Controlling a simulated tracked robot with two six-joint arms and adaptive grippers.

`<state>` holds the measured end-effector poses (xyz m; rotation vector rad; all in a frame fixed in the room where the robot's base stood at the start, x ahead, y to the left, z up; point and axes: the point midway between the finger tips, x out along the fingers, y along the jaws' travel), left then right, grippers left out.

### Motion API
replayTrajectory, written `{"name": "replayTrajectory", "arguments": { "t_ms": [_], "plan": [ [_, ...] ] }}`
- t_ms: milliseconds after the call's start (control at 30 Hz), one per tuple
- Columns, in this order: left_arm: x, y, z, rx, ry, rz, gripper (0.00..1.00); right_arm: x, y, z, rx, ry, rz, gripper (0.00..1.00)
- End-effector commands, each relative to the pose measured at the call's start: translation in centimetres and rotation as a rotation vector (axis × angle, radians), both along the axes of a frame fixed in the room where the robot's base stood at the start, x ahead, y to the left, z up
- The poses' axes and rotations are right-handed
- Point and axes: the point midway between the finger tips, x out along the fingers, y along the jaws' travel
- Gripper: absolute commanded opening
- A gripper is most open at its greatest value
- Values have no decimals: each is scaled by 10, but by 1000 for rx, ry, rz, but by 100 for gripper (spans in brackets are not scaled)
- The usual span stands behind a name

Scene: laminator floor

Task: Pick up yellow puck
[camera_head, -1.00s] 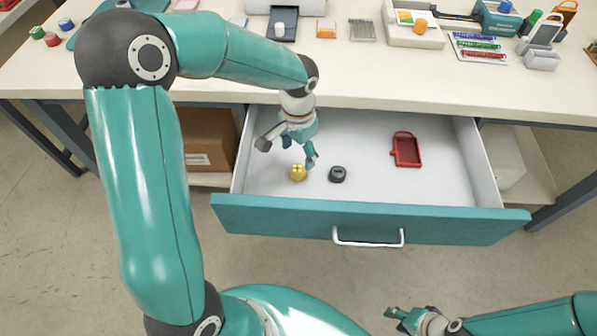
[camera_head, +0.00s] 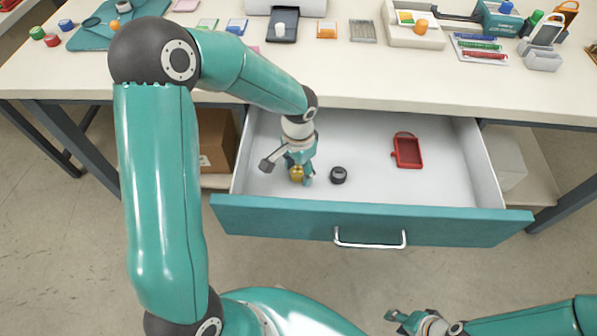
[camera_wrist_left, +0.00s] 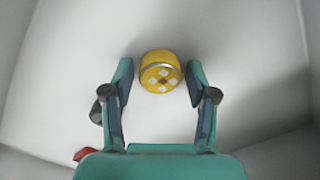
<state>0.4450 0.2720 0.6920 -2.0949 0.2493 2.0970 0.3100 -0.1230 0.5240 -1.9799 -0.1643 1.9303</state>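The yellow puck (camera_head: 296,173) lies on the floor of the open drawer, near its front left. In the left wrist view the puck (camera_wrist_left: 161,72) shows a pale checkered mark and sits between the fingertips. My left gripper (camera_head: 300,174) is lowered into the drawer around the puck. In the left wrist view its fingers (camera_wrist_left: 160,82) are open, with a gap on both sides of the puck. My right gripper (camera_head: 398,320) is at the bottom of the head view, away from the drawer, with its fingers spread.
A dark round puck (camera_head: 338,175) lies just right of the yellow one.

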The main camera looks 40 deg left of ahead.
Motion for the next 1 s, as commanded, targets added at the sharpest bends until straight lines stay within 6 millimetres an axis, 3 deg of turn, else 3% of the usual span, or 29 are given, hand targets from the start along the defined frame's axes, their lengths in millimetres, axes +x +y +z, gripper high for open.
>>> {"name": "replayTrajectory", "arguments": {
  "t_ms": [33, 233, 667, 867, 1000],
  "plan": [
    [0, 0, 0, 0, 0, 0, 44, 0, 0, 0, 0, 0, 0, 39],
    [0, 0, 0, 0, 0, 0, 11, 0, 0, 0, 0, 0, 0, 39],
    [0, 0, 8, 0, -3, 2, 10, 0, 0, 2, 0, 0, 0, 39],
    [1, 0, 32, 1, -6, 2, 10, 0, 0, 6, 0, 0, 0, 39],
    [1, 0, 63, 0, -7, 2, 10, 0, 0, 11, 0, 0, 0, 39]
  ]
}}
